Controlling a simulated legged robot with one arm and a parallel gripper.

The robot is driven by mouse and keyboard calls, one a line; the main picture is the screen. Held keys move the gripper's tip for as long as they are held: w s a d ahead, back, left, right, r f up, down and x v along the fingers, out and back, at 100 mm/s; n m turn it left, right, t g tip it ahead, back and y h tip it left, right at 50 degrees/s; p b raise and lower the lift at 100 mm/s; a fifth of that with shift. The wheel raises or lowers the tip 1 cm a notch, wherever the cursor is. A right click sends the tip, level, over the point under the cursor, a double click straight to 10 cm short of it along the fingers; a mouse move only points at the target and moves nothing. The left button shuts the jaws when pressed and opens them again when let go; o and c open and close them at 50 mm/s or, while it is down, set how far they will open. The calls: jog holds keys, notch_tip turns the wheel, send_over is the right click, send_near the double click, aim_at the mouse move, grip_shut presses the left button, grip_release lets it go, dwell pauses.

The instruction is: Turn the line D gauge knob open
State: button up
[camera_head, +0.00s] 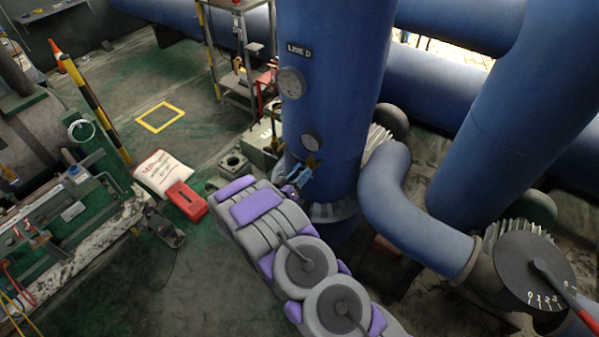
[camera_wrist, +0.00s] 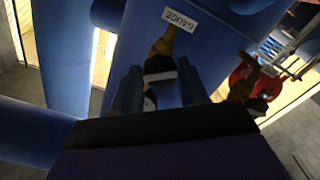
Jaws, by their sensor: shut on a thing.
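The blue LINE D pipe (camera_head: 322,100) stands upright in the middle of the head view. A small round gauge (camera_head: 311,142) is on its side, with a brass fitting (camera_head: 312,162) just below. My gripper (camera_head: 288,177) reaches the pipe beside this fitting. In the wrist view my gripper (camera_wrist: 158,88) has its two fingers on either side of the gauge knob (camera_wrist: 159,70), shut on it. The knob looks dark with a pale edge, at the end of a brass stem (camera_wrist: 164,44) under a GAUGE label (camera_wrist: 180,19). The knob's turn angle is hard to read.
A second gauge (camera_head: 292,83) sits higher on the pipe. A red valve part (camera_wrist: 264,86) and another brass fitting (camera_wrist: 244,84) are close to the right of my fingers. A metal rack (camera_head: 238,50) stands behind.

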jog(key=shift+a+n+p, duration=0.1)
jog(key=shift+n+p, duration=0.45)
jog(key=shift+n, duration=0.55)
jog(key=shift+r+n+p, duration=0.1)
jog(key=shift+n+p, duration=0.8)
jog(key=shift+n, duration=1.3)
